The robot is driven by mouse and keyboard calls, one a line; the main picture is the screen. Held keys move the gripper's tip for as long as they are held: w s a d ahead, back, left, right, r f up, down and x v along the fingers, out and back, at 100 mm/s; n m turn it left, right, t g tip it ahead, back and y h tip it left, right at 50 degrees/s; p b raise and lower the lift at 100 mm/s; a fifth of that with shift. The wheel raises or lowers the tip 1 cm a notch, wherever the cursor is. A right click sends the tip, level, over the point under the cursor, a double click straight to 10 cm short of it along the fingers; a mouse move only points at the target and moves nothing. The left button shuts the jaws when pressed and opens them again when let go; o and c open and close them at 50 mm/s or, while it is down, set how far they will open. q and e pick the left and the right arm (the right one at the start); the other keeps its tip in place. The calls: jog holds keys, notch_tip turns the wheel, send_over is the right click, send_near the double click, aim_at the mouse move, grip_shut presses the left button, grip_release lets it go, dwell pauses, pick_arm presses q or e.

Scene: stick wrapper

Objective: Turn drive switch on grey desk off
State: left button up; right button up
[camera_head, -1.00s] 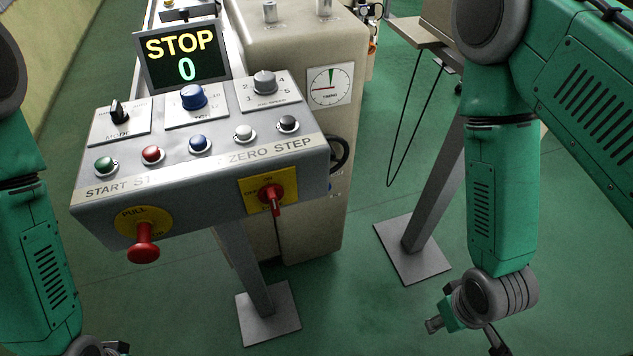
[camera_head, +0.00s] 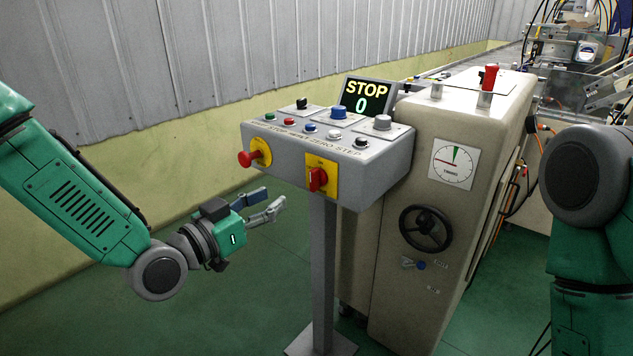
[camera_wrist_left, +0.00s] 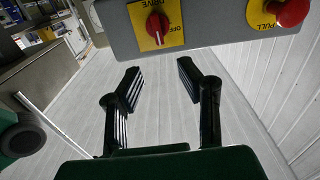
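The drive switch (camera_head: 318,179) is a red rotary handle on a yellow plate (camera_head: 322,163), on the front face of the grey desk (camera_head: 376,181). In the left wrist view the red handle (camera_wrist_left: 157,24) stands roughly vertical, with the OFF lettering beside it. My left gripper (camera_head: 275,203) is open and empty, left of the switch and slightly lower in the head view. In the left wrist view its two fingers (camera_wrist_left: 160,85) are spread apart below the desk's edge, touching nothing. My right gripper is out of view.
A red pull knob (camera_head: 248,158) juts from the desk's front left of the switch. A screen (camera_head: 366,98) reads STOP 0. The desk's post (camera_head: 323,265) stands below. A beige machine (camera_head: 455,110) with a black handwheel (camera_head: 426,228) stands at right.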

aim_at(310, 177)
pick_arm(q)
jog(key=x, duration=1.1)
jog(key=shift+w+d+f+b, duration=0.1)
jog(key=shift+d+b, duration=0.3)
jog(key=shift+d, duration=0.1)
jog(key=shift+a, duration=0.55)
jog(key=c, duration=0.6)
grip_shut()
